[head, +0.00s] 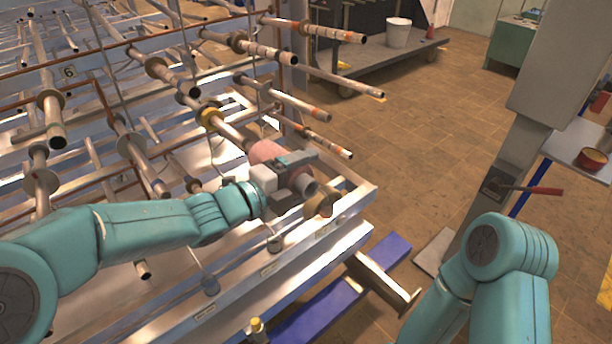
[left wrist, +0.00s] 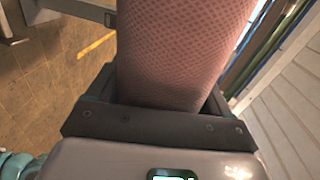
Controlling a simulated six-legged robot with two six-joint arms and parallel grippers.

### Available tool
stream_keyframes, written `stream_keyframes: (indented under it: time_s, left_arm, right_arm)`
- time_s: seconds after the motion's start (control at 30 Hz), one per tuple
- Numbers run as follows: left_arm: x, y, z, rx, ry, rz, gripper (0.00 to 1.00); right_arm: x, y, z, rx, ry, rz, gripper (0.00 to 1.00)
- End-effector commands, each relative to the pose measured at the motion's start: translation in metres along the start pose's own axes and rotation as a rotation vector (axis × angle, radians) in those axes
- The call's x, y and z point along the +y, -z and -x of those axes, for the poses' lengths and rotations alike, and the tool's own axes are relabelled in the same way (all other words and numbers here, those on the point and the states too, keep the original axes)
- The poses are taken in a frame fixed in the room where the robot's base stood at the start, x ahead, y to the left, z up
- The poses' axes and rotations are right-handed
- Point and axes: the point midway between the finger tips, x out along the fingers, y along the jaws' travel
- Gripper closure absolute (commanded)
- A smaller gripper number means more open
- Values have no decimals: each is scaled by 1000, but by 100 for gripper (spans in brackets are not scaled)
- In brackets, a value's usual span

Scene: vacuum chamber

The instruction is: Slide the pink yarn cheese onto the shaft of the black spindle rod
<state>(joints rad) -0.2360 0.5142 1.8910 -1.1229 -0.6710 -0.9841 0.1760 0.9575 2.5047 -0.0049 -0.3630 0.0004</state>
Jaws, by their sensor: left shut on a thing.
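The pink yarn cheese (head: 267,151) is in the head view, at the right front of the spindle rack. My left gripper (head: 292,177) is shut on it and partly hides it. In the left wrist view the cheese (left wrist: 180,50) stands between the jaws (left wrist: 155,105), its meshed pink surface filling the upper middle. A spindle rod (head: 233,133) with a yellow disc points at the cheese from behind. I cannot tell whether its tip is inside the cheese or only behind it. No rod stands out clearly as black. My right gripper is not in view.
The metal rack (head: 60,90) fills the left with several protruding rods, some close to my left arm. A blue beam (head: 340,296) lies at the rack's foot. A grey column (head: 540,110) stands right. The tiled floor (head: 420,130) between is open. A cart holds a white bucket (head: 397,33).

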Motion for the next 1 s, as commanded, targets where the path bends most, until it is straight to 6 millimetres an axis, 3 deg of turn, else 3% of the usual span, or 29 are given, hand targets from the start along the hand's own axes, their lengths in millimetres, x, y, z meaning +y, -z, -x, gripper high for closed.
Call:
stream_keyframes:
  time_s: [1.0]
  left_arm:
    - [0, -39, 0, 0, 1, 0, 77]
  right_arm:
    - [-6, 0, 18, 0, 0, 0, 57]
